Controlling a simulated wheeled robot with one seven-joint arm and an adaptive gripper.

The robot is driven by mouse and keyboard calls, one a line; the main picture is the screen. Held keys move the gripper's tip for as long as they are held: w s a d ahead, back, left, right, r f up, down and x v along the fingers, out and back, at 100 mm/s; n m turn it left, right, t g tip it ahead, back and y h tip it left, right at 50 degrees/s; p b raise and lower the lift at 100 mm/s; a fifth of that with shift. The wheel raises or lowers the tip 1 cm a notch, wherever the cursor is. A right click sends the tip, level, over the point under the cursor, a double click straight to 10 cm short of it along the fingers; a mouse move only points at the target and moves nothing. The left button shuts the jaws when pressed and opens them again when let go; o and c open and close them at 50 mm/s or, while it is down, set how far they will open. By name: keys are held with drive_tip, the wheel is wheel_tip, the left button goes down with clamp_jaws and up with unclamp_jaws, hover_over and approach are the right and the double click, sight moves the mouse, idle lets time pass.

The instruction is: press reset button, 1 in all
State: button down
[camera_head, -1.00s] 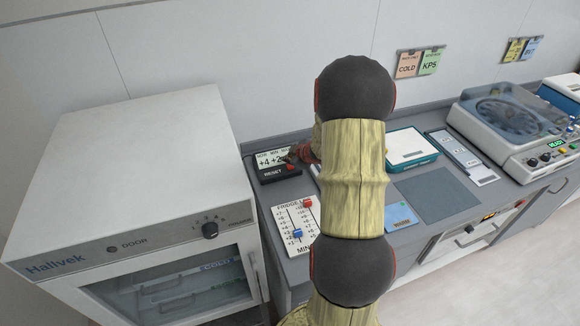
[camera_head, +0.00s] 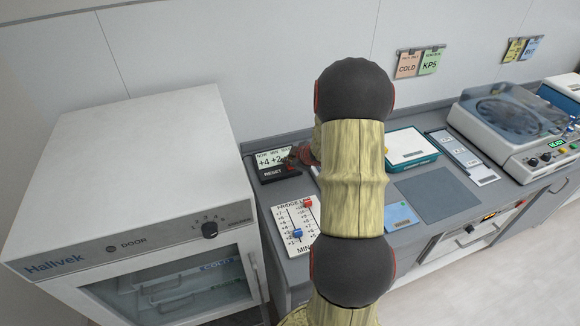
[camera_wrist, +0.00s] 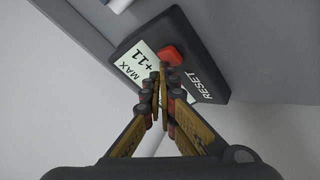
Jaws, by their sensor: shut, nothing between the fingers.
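The reset button is a red block on a black display unit (camera_head: 277,170). In the wrist view the red reset button (camera_wrist: 171,55) stands beside the word RESET, and the display (camera_wrist: 138,63) reads MAX +11. My gripper (camera_wrist: 161,72) is shut and empty. Its fingertips appear just below the button in the wrist view, over the display edge; I cannot tell whether they touch. In the head view my gripper (camera_head: 297,156) is partly hidden by my arm and covers the right part of the display. The button is mostly hidden there.
A white fridge (camera_head: 130,180) stands at the left. A slider board (camera_head: 297,226) lies in front of the display unit on the grey counter. A teal-edged device (camera_head: 412,147), a blue card (camera_head: 401,217) and a centrifuge (camera_head: 508,118) are to the right of my arm.

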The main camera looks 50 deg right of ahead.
sight(289, 167)
drive_tip(key=shift+f, duration=0.5)
idle(0.3)
drive_tip(key=shift+r, duration=0.1)
drive_tip(key=shift+r+p, duration=0.9)
wheel_tip(289, 167, up, 5)
drive_tip(key=p, duration=0.5)
drive_tip(key=shift+s+f, duration=0.1)
idle(1.0)
